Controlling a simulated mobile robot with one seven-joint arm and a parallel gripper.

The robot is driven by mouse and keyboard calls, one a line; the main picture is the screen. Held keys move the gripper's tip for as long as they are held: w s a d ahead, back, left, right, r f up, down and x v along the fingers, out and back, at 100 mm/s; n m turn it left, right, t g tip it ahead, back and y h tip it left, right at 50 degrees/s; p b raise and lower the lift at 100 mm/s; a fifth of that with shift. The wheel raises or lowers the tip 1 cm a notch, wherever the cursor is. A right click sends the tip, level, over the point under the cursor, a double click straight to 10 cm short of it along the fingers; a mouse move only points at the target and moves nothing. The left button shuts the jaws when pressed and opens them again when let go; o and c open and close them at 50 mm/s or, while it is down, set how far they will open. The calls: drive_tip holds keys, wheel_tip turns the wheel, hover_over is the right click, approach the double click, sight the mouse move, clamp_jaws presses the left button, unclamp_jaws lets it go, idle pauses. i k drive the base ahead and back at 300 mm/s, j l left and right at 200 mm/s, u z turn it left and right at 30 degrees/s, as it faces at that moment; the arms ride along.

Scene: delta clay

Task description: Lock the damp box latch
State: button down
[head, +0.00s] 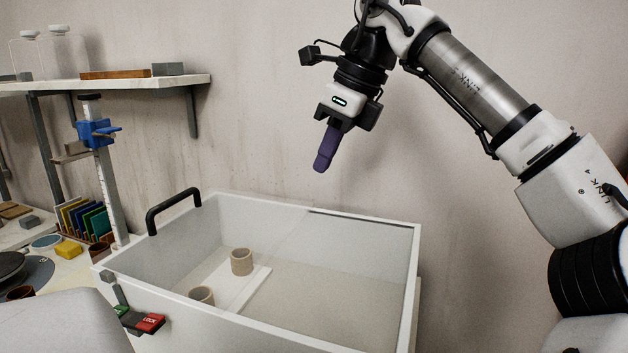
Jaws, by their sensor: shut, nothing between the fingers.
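The damp box (300,337) is a pale, wide box in the lower middle, with a black handle (172,208) on its far left rim. I cannot tell whether a clear lid covers it. Its latch (118,294) is at the near left corner: a grey lever with a dark knob. Below it are a green pad (121,311) and a red pad (150,322) marked LOCK. The lever leans up and left, its lower end by the green pad. My gripper (320,168) is shut and empty, its purple fingers pointing down, high above the box's back, well away from the latch.
Inside the box, two tan cups (242,262) are on or beside a white slab (250,290). A wall shelf (150,83) juts out at upper left. The air around my gripper is clear.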

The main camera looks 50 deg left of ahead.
sight(148, 324)
drive_tip(key=k+l, duration=0.85)
